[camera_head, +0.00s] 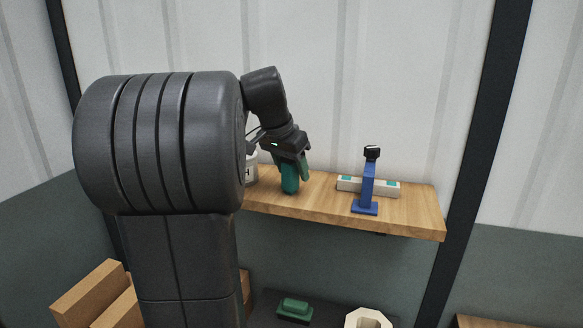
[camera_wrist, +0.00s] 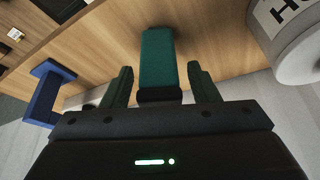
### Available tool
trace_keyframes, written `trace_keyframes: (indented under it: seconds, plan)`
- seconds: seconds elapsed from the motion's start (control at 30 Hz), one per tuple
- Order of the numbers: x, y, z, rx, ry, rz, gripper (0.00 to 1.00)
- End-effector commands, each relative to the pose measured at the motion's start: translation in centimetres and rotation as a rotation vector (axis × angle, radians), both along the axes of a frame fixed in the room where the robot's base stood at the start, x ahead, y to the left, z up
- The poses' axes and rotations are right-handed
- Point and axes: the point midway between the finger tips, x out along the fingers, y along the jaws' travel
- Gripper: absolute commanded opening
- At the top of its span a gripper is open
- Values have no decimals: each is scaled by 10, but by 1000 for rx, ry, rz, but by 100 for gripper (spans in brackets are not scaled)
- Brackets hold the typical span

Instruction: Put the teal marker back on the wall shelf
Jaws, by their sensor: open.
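The teal marker (camera_head: 290,180) stands on the wooden wall shelf (camera_head: 325,205), left of the shelf's middle. In the wrist view the teal marker (camera_wrist: 158,58) points away from the camera, with a dark end nearest me. My gripper (camera_head: 292,165) reaches down over it from above. In the wrist view my gripper (camera_wrist: 161,84) is open, with one dark green finger on each side of the marker and a gap at both sides. The marker's far end appears to rest on the shelf (camera_wrist: 100,42); the exact contact is hard to see.
A blue upright piece with a black top (camera_head: 366,188) stands right of the marker, before a white strip with teal patches (camera_head: 390,189). A white lettered canister (camera_head: 251,172) is close on the left. Below are a green block (camera_head: 295,309), a cream ring (camera_head: 368,318) and boxes (camera_head: 88,290).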

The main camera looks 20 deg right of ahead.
Motion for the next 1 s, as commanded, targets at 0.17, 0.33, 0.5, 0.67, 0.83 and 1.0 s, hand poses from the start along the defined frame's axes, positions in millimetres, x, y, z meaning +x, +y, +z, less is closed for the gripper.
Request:
trace_keyframes:
  seconds: [0.17, 0.33, 0.5, 0.67, 0.83, 1.0]
  plan:
    - [-2, 5, 16, -1, -4, 1, 54]
    - [-9, 17, 49, -2, -5, 2, 54]
    - [-16, 28, 82, -1, -4, 1, 54]
    - [-20, 36, 104, 0, -1, 0, 54]
    - [-23, 39, 113, 0, 0, 0, 54]
    - [-23, 40, 114, 0, 0, 0, 54]
